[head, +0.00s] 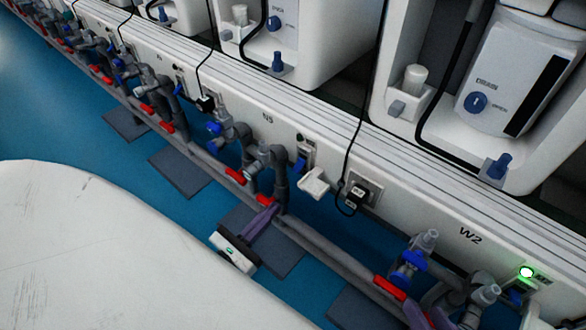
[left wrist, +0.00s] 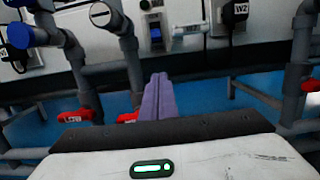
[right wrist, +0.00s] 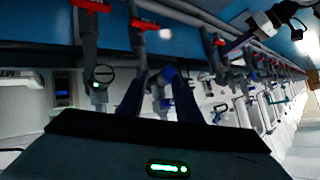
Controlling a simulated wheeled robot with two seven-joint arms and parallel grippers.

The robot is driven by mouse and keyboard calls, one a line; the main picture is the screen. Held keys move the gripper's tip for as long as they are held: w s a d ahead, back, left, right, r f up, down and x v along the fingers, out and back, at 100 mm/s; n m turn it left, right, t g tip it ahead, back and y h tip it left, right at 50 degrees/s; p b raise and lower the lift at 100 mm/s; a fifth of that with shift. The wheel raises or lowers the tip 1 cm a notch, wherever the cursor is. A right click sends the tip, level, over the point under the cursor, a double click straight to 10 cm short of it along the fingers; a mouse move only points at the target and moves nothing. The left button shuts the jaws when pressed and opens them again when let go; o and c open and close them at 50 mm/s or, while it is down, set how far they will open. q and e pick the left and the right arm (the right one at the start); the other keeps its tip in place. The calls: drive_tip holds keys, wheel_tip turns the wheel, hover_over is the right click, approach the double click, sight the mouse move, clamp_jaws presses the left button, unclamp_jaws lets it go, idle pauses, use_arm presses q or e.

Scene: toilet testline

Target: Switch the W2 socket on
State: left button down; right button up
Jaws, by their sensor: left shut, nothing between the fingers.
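The W2 label (head: 470,235) is on the white panel at the right of the head view. Right of it is a small switch unit with a lit green lamp (head: 526,272) and a blue part (head: 515,296). A similar unit (right wrist: 62,90) shows at left in the right wrist view. A black plug (head: 357,195) sits in a wall socket left of the label; in the left wrist view a black plug (left wrist: 235,12) reads W2. My left gripper (head: 268,210) is shut and empty, near the pipes. My right gripper (head: 428,312) has its purple fingers apart, below the W2 pipes, with nothing visible between them.
Grey pipes with red handles (head: 390,288) and blue valves (head: 408,265) run along the panel front. Another unit (head: 305,150) and a white bracket (head: 314,184) stand between the W3 and W2 labels. White toilets (head: 510,90) line the back. Blue floor is clear at left.

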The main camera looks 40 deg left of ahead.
sight(298, 167)
use_arm(q)
drive_tip(key=w+r, duration=0.1)
drive_tip(key=w, duration=0.2)
drive_tip(key=w+r+b, duration=0.1)
drive_tip(key=w, duration=0.2)
drive_tip(key=w+r, duration=0.1)
drive_tip(key=w, duration=0.2)
drive_tip(key=shift+d+r, duration=0.15)
drive_tip(key=shift+d, duration=0.25)
drive_tip(key=shift+s+r, duration=0.5)
drive_tip(key=shift+r, duration=0.4)
use_arm(e)
drive_tip(key=shift+a+r+y, duration=0.3)
drive_tip(key=shift+r+y, duration=0.1)
drive_tip(key=shift+r, duration=0.15)
drive_tip(key=shift+r, duration=0.1)
